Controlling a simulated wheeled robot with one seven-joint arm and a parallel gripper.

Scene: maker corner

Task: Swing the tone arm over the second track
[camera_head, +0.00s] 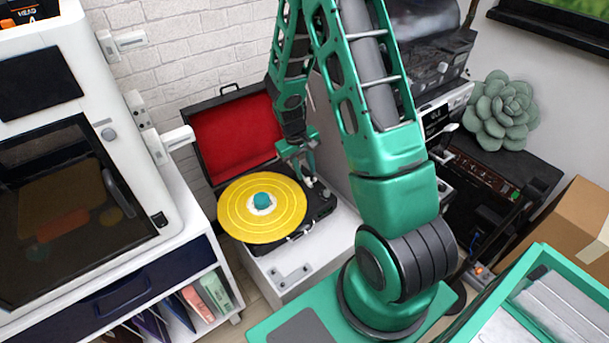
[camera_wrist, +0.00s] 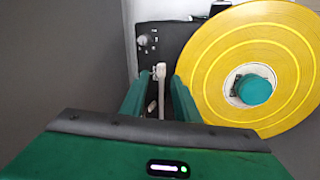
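The record player (camera_head: 322,203) has a yellow record (camera_head: 240,222) with thin lighter rings between its tracks and a teal knob (camera_head: 262,199) at its centre. In the wrist view the yellow record (camera_wrist: 215,85) lies to the right. The white tone arm (camera_wrist: 161,72) is beside the record, off its surface. My gripper (camera_wrist: 160,88) is open, with one green finger on each side of the tone arm and a gap visible. In the head view my gripper (camera_head: 304,163) is low at the record's right edge and hides most of the tone arm.
The player's open red-lined lid (camera_head: 232,138) stands behind the record. A white enclosed machine (camera_head: 105,130) stands to the left. A dark machine (camera_head: 430,60) and a green succulent (camera_head: 500,110) are at the right. A knob panel (camera_wrist: 147,42) lies beyond my fingers.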

